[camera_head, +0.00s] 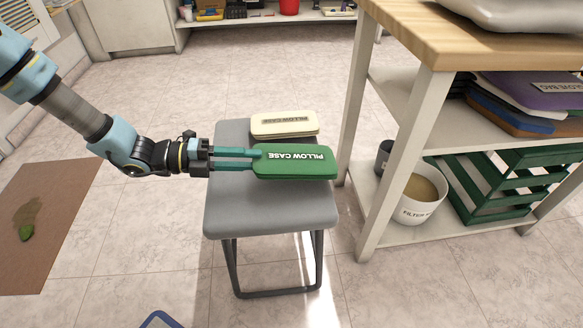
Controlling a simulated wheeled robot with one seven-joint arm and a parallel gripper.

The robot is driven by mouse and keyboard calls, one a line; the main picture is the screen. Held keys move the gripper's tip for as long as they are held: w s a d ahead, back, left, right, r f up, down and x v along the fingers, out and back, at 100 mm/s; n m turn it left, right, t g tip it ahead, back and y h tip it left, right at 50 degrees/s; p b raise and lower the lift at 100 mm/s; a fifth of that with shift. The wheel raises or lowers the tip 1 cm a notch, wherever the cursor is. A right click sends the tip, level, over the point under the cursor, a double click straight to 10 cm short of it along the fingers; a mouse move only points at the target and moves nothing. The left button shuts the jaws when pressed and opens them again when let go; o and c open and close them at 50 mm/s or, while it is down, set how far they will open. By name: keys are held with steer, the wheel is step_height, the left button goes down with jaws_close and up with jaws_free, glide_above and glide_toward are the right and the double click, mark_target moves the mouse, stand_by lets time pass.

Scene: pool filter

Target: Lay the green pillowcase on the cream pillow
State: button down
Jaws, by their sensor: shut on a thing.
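I cannot tell whether the green pillowcase touches the seat. A cream pillowcase (284,124), also marked "PILLOW CASE", lies behind it on the stool. A pale, soft, pillow-like thing (520,14) lies on the wooden worktop at the top right, cut off by the frame; it may be the cream pillow.
The grey stool (265,215) stands left of a white-legged worktop unit (440,38). Its shelves hold folded cloths (535,88), a white filter bucket (418,197) and a green crate (490,190). A brown mat (60,205) lies at left. The tiled floor between is mostly clear.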

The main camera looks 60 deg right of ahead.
steer(key=shift+r+p, duration=0.3)
steer(key=shift+r, duration=0.45)
steer(key=w+a+r+p, duration=0.2)
steer(key=w+a+r, duration=0.1)
steer(key=w+r, duration=0.1)
steer(key=shift+w+a, duration=0.25)
steer(key=shift+w, duration=0.1)
steer(key=shift+w, duration=0.15)
